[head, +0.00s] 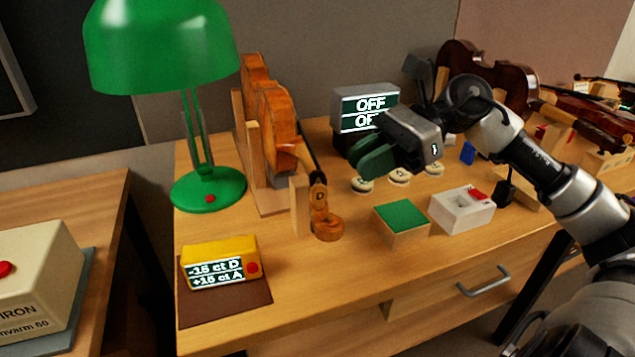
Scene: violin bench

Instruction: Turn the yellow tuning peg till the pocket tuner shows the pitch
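The violin (278,120) stands in a wooden cradle on the bench, its scroll (326,227) toward me. Its pegbox bears a round "D" tag (319,195). I cannot make out a yellow peg there. The yellow pocket tuner (219,250) lies on a brown mat (222,307); its display reads "-15 ct D" and "+15 ct A". My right gripper (368,158), with dark green fingers, is above the bench, right of the violin and apart from it. The gap between its fingers is unclear. My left gripper is out of view.
A green lamp (208,190) stands left of the violin. A grey box reading "OFF" (364,104) is behind my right gripper. Several pale discs, a green-topped block (402,217) and a white box (461,211) sit to the right. The bench front is clear.

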